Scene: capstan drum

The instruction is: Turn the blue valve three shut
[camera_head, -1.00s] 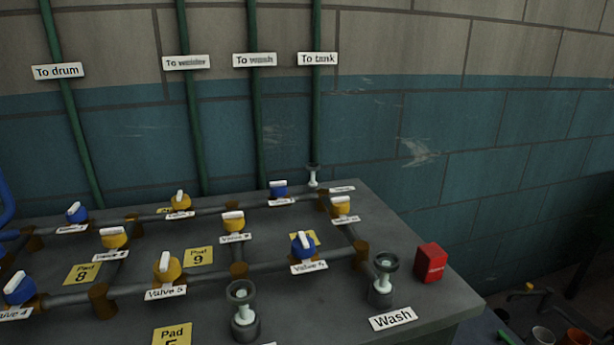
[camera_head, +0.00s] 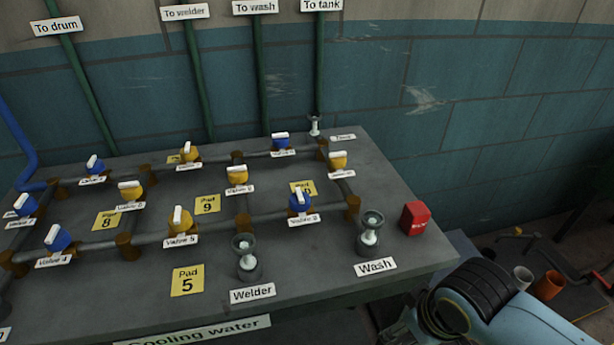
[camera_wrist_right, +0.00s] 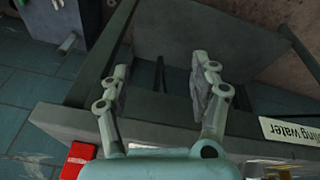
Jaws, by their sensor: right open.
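Several blue valves with white handles sit on the pipework in the head view. One is at the back right (camera_head: 281,141), one at the front right (camera_head: 300,201), one at the back left (camera_head: 95,164), one at the front left (camera_head: 58,238) and one at the left edge (camera_head: 25,205). Most of their labels are too small to read surely, so I cannot tell for certain which is three. My right gripper (camera_wrist_right: 163,82) is open and empty in the wrist view, apart from every valve. My left gripper is not in view.
Yellow valves (camera_head: 180,220) stand among the blue ones. Two grey fittings (camera_head: 247,259) (camera_head: 370,233) and a red box (camera_head: 415,218) stand along the bench's front and right. My right arm is at the lower right, beside cups (camera_head: 548,285) on a lower surface.

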